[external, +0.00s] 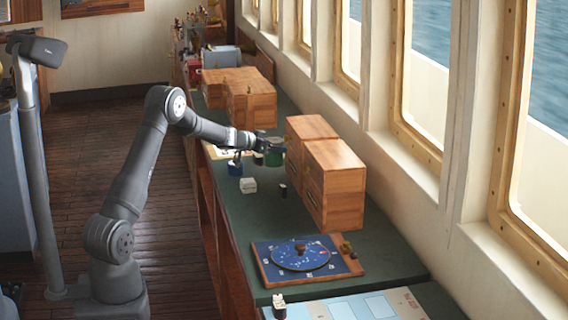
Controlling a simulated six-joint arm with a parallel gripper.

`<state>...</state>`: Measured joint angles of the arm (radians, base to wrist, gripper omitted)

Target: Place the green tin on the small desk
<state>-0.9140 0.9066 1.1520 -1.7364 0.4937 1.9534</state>
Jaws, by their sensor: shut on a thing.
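The green tin (273,159) is at the end of my arm, over the long green-topped counter (230,212). My gripper (270,147) is shut on the tin near its top. I cannot tell whether the tin's base touches the counter. I cannot tell which surface is the small desk.
Wooden drawer boxes (335,192) stand close right of my gripper, and more wooden boxes (250,103) stand behind. A white block (248,185) and a small black cylinder (283,190) are in front. A blue dial board (300,255) lies nearer; bare counter lies between.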

